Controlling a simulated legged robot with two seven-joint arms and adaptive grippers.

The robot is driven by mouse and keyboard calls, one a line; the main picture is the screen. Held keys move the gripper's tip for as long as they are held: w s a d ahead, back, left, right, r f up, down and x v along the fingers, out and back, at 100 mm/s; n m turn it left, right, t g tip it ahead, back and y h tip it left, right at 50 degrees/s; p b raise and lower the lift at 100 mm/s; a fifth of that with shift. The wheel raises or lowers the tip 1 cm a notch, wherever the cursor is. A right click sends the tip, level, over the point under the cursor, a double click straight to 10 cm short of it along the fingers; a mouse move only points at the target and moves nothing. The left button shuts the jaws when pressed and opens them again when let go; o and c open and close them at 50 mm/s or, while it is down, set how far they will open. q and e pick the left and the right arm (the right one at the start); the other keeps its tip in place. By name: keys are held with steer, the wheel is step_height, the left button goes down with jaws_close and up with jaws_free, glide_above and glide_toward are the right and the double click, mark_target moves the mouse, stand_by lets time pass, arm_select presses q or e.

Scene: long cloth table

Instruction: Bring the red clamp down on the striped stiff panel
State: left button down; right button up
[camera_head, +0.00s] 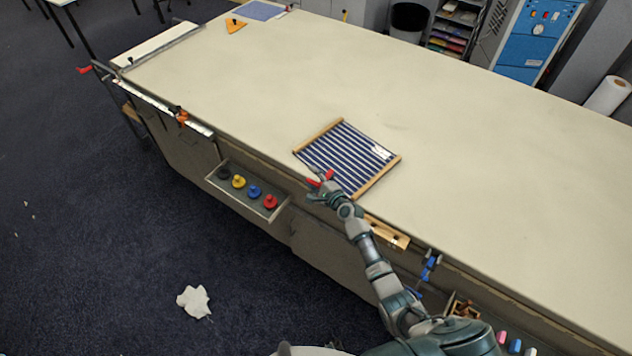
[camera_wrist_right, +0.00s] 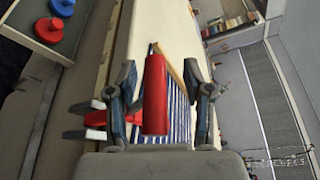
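The striped stiff panel (camera_head: 338,152), blue and white with wooden strips along two sides, lies flat on the table near its front edge. The red clamp (camera_head: 314,183) is at the table's front edge, by the panel's near left corner. My right gripper (camera_head: 326,185) is at the clamp. In the right wrist view, a red bar of the clamp (camera_wrist_right: 155,95) stands between my spread fingers, with a gap to the right finger. Whether the left finger touches it is unclear. The panel's stripes (camera_wrist_right: 179,115) show behind. The clamp's lower part is hidden. My left gripper is not in view.
A shelf with several coloured knobs (camera_head: 222,189) hangs off the table's front, left of my right arm. A blue clamp (camera_head: 429,266) and an orange clamp (camera_head: 182,117) sit along the front edge.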

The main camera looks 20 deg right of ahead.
steer(key=v, duration=1.1)
steer(key=shift+s, duration=0.4)
steer(key=s+f+n+g+h+b, duration=0.1)
steer(key=s+f+n+g, duration=0.3)
steer(key=f, duration=0.7)
steer(key=s+f+n+g+h, duration=0.1)
steer(key=s+f, duration=0.5)
steer(key=f, duration=0.5)
steer(key=s+f+n+g+h+b, duration=0.1)
steer(key=s+f+n+g, duration=0.3)
steer(key=f, duration=0.7)
steer(key=s+f+n+g, duration=0.1)
steer(key=s+f+n, duration=0.3)
steer(key=s, duration=0.9)
steer(key=s+f+n+g+h+b, duration=0.1)
steer(key=s+f+n, duration=0.3)
steer(key=s+f, duration=0.5)
steer(key=s+f+n+g+h, duration=0.1)
steer(key=s+f+n+g, duration=0.2)
steer(key=s, duration=1.4)
step_height(320, 180, down, 5)
steer(key=shift+r+n, duration=0.15)
steer(key=shift+n, duration=0.75)
